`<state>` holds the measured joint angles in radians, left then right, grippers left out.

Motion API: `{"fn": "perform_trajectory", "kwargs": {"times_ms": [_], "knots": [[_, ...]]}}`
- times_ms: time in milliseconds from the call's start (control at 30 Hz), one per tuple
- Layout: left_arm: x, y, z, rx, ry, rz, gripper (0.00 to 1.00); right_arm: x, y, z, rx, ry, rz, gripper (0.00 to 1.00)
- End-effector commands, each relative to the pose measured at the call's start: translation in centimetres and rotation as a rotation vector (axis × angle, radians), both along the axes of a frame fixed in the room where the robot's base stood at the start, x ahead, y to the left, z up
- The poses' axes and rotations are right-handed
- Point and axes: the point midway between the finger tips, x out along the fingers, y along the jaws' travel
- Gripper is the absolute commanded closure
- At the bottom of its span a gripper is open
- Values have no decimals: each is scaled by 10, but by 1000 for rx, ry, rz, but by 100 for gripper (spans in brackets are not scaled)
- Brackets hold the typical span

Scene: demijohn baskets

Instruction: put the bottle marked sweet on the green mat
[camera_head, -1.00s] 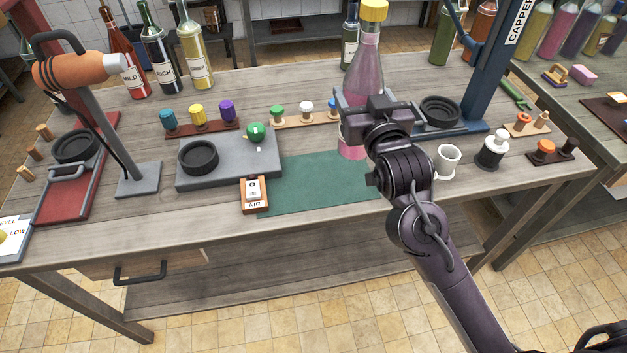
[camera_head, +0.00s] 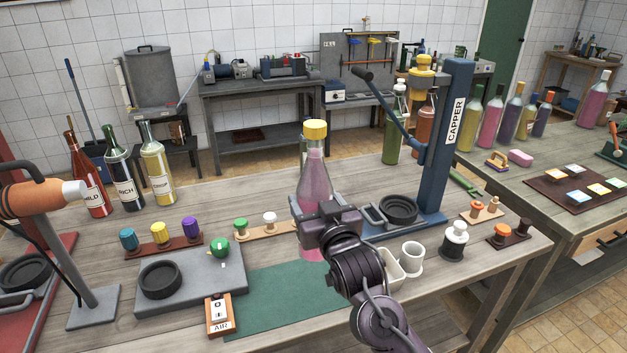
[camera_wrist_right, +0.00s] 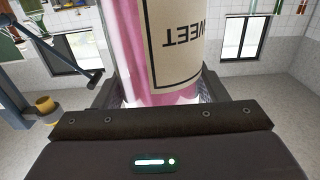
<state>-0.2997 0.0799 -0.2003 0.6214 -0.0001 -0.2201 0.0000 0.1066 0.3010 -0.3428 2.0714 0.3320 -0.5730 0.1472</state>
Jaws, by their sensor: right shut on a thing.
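The bottle marked sweet (camera_head: 315,180) holds pink liquid and has a yellow cap. It is upright in the head view, and its label reads SWEET, upside down, in the right wrist view (camera_wrist_right: 180,45). My right gripper (camera_head: 318,212) is shut on its body, with a finger on each side. The green mat (camera_head: 275,300) lies flat at the front middle of the table. The bottle's base shows at the mat's back right part; I cannot tell whether it touches. My arm hides the mat's right side. My left gripper is out of view.
A grey block with a black ring and green knob (camera_head: 195,278) stands left of the mat, and an AIR switch (camera_head: 219,315) at its front left. The blue capper (camera_head: 440,150) stands behind right. A white cup (camera_head: 411,258) is right of my arm.

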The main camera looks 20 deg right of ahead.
Motion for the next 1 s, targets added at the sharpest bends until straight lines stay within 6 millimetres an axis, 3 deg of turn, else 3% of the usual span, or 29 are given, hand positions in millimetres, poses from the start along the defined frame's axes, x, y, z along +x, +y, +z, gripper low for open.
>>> {"fn": "perform_trajectory", "kwargs": {"times_ms": [300,567,800,1000], "knots": [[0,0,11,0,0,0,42,0,-1,-59,1,-10,-1,100],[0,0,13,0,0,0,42,0,0,-78,2,-14,0,100],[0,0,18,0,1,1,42,0,0,-108,2,-10,-1,100],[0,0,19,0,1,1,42,0,0,-119,2,-15,0,100]]}}
